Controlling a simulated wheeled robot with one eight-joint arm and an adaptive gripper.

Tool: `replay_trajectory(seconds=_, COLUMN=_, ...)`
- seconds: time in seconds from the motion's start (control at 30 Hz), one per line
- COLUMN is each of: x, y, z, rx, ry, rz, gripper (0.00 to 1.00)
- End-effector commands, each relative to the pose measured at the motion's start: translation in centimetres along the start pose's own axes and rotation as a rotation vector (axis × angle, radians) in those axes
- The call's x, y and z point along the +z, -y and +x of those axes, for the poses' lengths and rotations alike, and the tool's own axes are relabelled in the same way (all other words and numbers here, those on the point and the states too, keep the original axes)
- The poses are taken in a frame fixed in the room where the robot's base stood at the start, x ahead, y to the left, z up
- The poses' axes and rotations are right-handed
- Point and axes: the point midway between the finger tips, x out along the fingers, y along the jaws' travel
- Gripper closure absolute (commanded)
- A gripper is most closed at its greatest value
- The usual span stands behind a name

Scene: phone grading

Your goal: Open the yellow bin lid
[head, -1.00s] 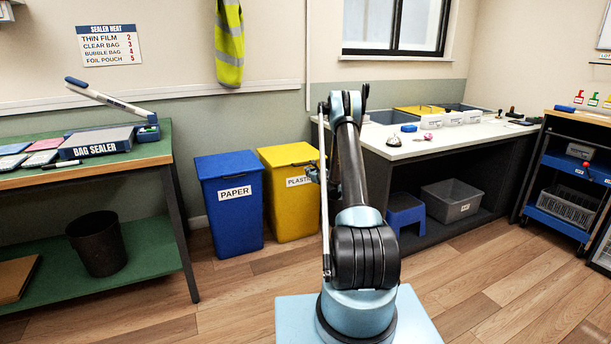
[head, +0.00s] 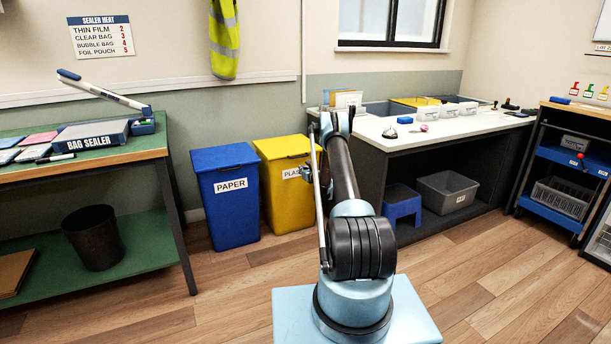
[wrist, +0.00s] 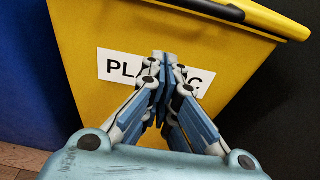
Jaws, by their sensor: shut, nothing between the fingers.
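The yellow bin (head: 285,206) stands on the floor with a white PLASTIC label on its front. Its yellow lid (head: 282,147) is down and closed. In the wrist view the bin front (wrist: 90,35) fills the middle, with the lid's edge and a dark bar (wrist: 250,16) along the top. My gripper (wrist: 165,58) is shut and empty, its fingertips together in front of the label, below the lid edge. Whether the tips touch the bin I cannot tell.
A blue PAPER bin (head: 228,212) stands just left of the yellow bin. The white-topped counter (head: 440,135) is to the right, with a blue stool (head: 401,205) and grey crate (head: 447,191) beneath. A green bench (head: 150,148) is at left. The wooden floor in front is clear.

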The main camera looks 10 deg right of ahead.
Motion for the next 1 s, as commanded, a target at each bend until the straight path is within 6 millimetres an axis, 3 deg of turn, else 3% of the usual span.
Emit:
replay_trajectory(seconds=0.17, x=0.0, y=-0.1, z=2.4, rx=0.001, ry=0.0, rz=0.0, gripper=1.0)
replay_trajectory(seconds=0.53, x=3.2, y=0.0, z=1.0, rx=0.0, ry=0.0, rz=0.0, gripper=1.0)
replay_trajectory(seconds=0.97, x=3.8, y=0.0, z=0.8, rx=0.0, ry=0.0, rz=0.0, gripper=1.0)
replay_trajectory(seconds=1.0, x=3.8, y=0.7, z=0.5, rx=-0.002, ry=0.0, rz=0.0, gripper=1.0)
